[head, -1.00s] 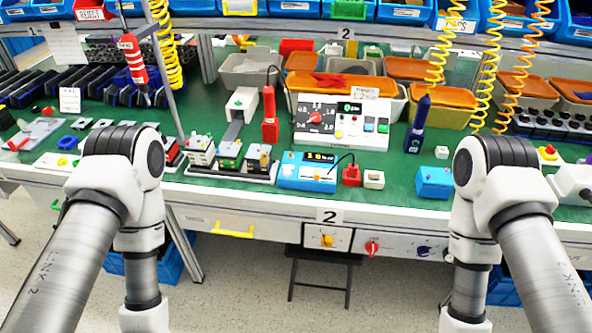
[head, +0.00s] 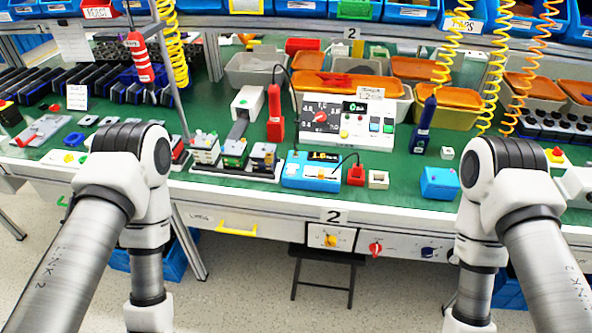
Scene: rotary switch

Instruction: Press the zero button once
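A white sloped panel (head: 341,144) stands on the green bench near the middle of the head view. It carries a red rotary knob (head: 320,116) with printed marks around it, and a small dark display (head: 355,106). Several small buttons sit on its lower and right part, including a yellow one (head: 344,133). Their labels are too small to read, so I cannot tell which is the zero button. Both my arms come up from the lower corners, in front of the bench edge. Neither gripper shows; only arm links are in view.
A red handheld tool (head: 275,114) stands left of the panel. A blue meter (head: 311,171), a red block (head: 355,175) and a blue box (head: 440,183) are in front. A dark blue tool (head: 424,126) stands to the right. Grey bins are behind.

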